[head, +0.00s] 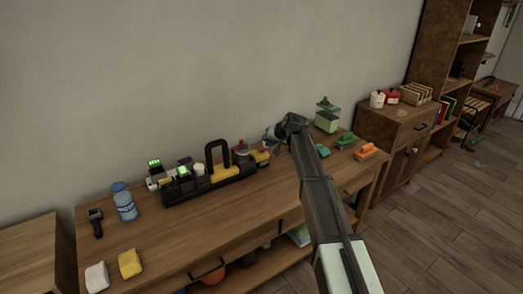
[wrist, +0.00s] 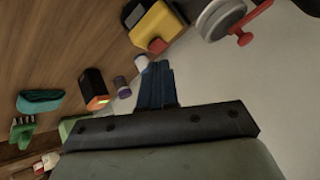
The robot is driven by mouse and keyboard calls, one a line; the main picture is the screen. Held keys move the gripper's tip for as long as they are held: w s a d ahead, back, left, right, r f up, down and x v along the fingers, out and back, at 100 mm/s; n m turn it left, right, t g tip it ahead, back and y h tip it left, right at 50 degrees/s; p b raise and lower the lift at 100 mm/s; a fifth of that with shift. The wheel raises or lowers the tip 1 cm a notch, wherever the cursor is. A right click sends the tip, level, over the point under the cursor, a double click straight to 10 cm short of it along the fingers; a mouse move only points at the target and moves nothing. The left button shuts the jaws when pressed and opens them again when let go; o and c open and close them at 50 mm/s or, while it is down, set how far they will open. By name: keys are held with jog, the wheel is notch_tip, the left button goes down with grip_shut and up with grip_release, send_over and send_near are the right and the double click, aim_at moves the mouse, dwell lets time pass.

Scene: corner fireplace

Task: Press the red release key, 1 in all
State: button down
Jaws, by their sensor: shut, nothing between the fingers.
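A yellow-and-black device (wrist: 155,25) with a small red block (wrist: 157,46) on it lies beyond my fingertips in the wrist view. I cannot tell for sure that this block is the red release key. My gripper (wrist: 160,68) is shut and empty, its dark blue fingers together and apart from the red block in the picture. In the head view my gripper (head: 272,145) is over the back of the wooden bench, by the right end of a black tool caddy (head: 210,188). Small red-topped things there are partly hidden by the gripper.
A grey round part with a red knob (wrist: 244,38) is at upper right in the wrist view. A black-and-orange device (wrist: 95,88) with a lit top stands left of the fingers. The bench (head: 215,225) is clear in front of the caddy.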

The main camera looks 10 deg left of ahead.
notch_tip(320, 180, up, 5)
jog(key=m+y, duration=0.1)
send_over(263, 150)
jog(key=shift+w+r, duration=0.1)
jog(key=shift+r, duration=0.1)
jog(key=shift+f, duration=4.4)
jog(key=shift+f, duration=0.95)
jog(key=shift+r, duration=0.95)
jog(key=shift+r, duration=0.15)
jog(key=shift+r, duration=2.35)
